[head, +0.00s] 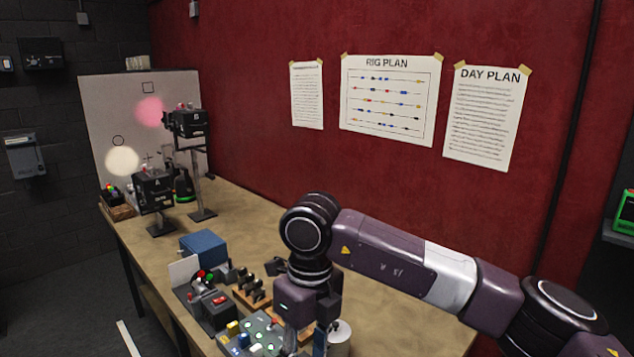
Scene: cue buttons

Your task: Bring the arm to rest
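My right arm comes in from the right across the table (390,310). Its wrist bends straight down, and my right gripper (305,340) hangs low over the front of the table, beside a button panel (262,338). Its fingertips are at the bottom edge of the picture and hard to make out, so I cannot tell whether it is open or shut, or whether it touches anything. The panel has several lit green buttons and coloured caps, and my gripper hides its right part. My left gripper is not in view.
A blue box (204,246), a small console with red and green knobs (215,305) and a white cylinder (340,338) stand near the gripper. Lamp A (153,190) and lamp B (188,122) stand further back. The table's middle by the red wall is clear.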

